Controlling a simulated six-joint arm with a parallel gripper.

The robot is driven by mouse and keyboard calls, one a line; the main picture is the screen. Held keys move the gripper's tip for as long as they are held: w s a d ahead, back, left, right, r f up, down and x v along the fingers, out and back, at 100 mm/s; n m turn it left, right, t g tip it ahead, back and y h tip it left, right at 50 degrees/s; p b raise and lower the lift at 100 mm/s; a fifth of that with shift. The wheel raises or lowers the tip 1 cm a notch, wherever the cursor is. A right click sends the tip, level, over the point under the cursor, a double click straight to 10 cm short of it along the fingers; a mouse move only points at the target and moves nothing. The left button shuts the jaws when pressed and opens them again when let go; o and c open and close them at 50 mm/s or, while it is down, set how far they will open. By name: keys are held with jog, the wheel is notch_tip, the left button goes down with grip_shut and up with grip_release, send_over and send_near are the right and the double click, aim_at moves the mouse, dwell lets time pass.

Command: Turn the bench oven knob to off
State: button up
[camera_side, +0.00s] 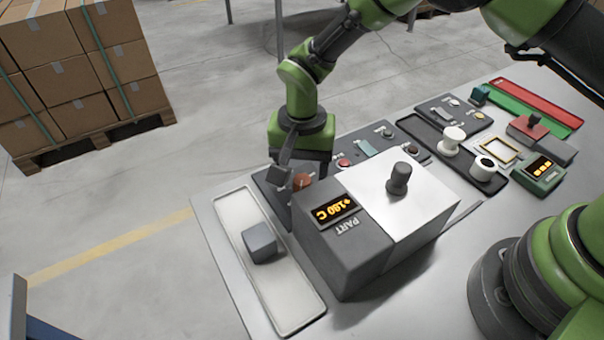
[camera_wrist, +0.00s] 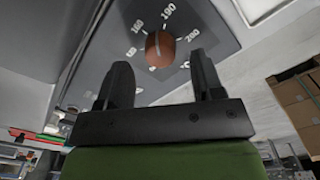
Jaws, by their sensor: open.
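The bench oven (camera_side: 350,245) is a grey box with a silver lid and a dark handle on top. Its display (camera_side: 334,209) reads about +180 C in orange. The oven knob (camera_wrist: 161,50) is a reddish-brown disc with a light pointer line, on a dark dial panel (camera_wrist: 200,25) with printed numbers. In the side view the knob (camera_side: 302,181) shows partly, behind the oven's far edge. My gripper (camera_wrist: 160,85) is open, its two dark fingers on either side of the knob and apart from it in the wrist view. In the side view my gripper (camera_side: 292,180) hangs beside the knob, pointing down.
A pale tray (camera_side: 285,290) with a grey block (camera_side: 260,243) lies left of the oven. Button panels, white spools (camera_side: 452,140), a small green display box (camera_side: 541,172) and red and green strips stand to the right. Stacked cartons (camera_side: 80,70) are on the floor beyond.

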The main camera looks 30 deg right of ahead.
aim_at(302, 182)
notch_tip(302, 182, up, 7)
dwell(0.3)
notch_tip(302, 182, down, 10)
jog(key=n, duration=2)
jog(key=shift+a+r+t, duration=0.1)
jog(key=shift+r+t, duration=0.05)
jog(key=shift+t, duration=0.15)
jog(key=shift+c, duration=0.4)
jog(key=c, duration=0.9)
jog(key=shift+o, duration=0.2)
